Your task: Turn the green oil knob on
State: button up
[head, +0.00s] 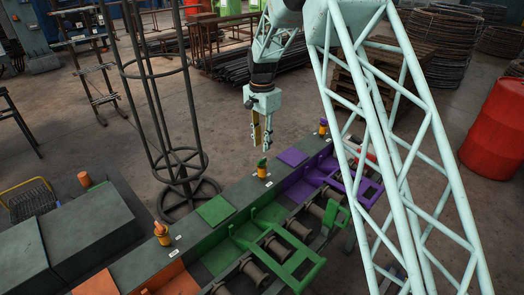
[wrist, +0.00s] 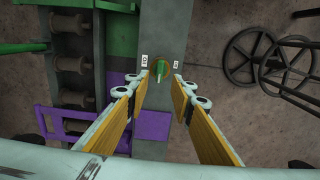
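The green oil knob (head: 262,164) sits on a yellow-orange base on top of the dark green beam, between the orange and purple knobs. In the wrist view the green knob (wrist: 160,68) shows from above, with a small white label on each side. My gripper (head: 261,146) points down just above the knob in the head view. In the wrist view its two yellow-padded fingers (wrist: 161,80) are apart, with the knob in line with the gap between their tips. The gripper is open and empty. I cannot tell whether a fingertip touches the knob.
A dark cylindrical wire cage (head: 165,110) with round bases stands to the left. A red barrel (head: 495,130) stands right.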

jog(key=shift+r, duration=2.2)
jog(key=shift+r, duration=0.1)
jog(key=s+d+r+n+t+b, duration=0.1)
jog(key=s+d+r, duration=0.5)
jog(key=s+r, duration=0.25)
jog(key=s+d+r+n+b, duration=0.1)
jog(key=s+d+r+n, duration=0.1)
jog(key=s+d+r, duration=0.45)
jog(key=s+d+r+n+t+b, duration=0.1)
jog(key=s+d+r, duration=0.3)
jog(key=s+r, duration=0.6)
jog(key=s+d+f+n+b, duration=0.1)
jog(key=s+d, duration=0.2)
jog(key=s, duration=0.9)
jog(key=s+d+f+n+t+b, duration=0.1)
jog(key=s+d+f+n, duration=0.1)
jog(key=s, duration=1)
jog(key=s+d+f+n+t+b, duration=0.1)
jog(key=s+d, duration=0.3)
jog(key=s, duration=0.8)
jog(key=shift+s+f+n+b, duration=0.2)
jog(key=shift+f+n+b, duration=0.1)
jog(key=shift+f, duration=0.1)
jog(key=shift+w, duration=0.2)
